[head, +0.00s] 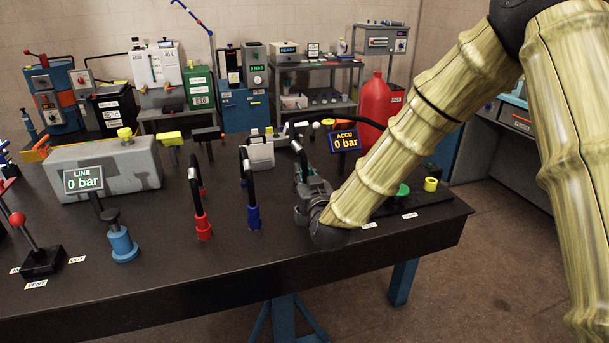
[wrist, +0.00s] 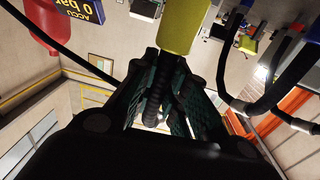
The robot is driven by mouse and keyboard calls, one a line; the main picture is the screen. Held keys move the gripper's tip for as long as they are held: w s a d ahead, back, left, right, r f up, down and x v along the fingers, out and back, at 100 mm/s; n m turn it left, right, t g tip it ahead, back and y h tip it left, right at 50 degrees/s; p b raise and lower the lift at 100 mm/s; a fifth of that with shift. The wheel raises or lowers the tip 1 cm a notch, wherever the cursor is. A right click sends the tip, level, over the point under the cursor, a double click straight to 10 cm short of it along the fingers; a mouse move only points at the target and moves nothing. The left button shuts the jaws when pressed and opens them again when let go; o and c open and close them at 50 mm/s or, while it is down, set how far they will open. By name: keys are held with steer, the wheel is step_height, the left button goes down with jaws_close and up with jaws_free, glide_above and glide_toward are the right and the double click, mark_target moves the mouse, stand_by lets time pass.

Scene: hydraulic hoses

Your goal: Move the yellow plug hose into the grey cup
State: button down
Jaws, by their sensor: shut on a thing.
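My gripper (head: 306,192) is low over the front right part of the bench, beside the blue hose. In the wrist view my gripper (wrist: 163,85) has its dark green ribbed fingers closed around a black ribbed hose. The yellow plug (wrist: 183,25) shows just beyond the fingertips, in line with that hose. In the head view the yellow plug is hidden by my gripper and arm. A green cup-like piece (head: 402,190) and a yellow one (head: 430,184) stand on a dark strip at the right. I cannot make out a grey cup; my arm covers part of that strip.
The red hose (head: 203,226) and the blue hose (head: 253,216) stand upright left of my gripper. The ACCU display (head: 345,141) stands just behind it, with the red tank (head: 374,112) further back. The bench front edge is close to my wrist.

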steer(key=shift+f+b, duration=1.45)
steer(key=shift+f, duration=0.85)
steer(key=c, duration=1.3)
jaws_free()
steer(key=shift+c, duration=0.2)
steer(key=shift+s, duration=0.1)
steer(key=v, duration=1.2)
steer(key=shift+d, duration=0.1)
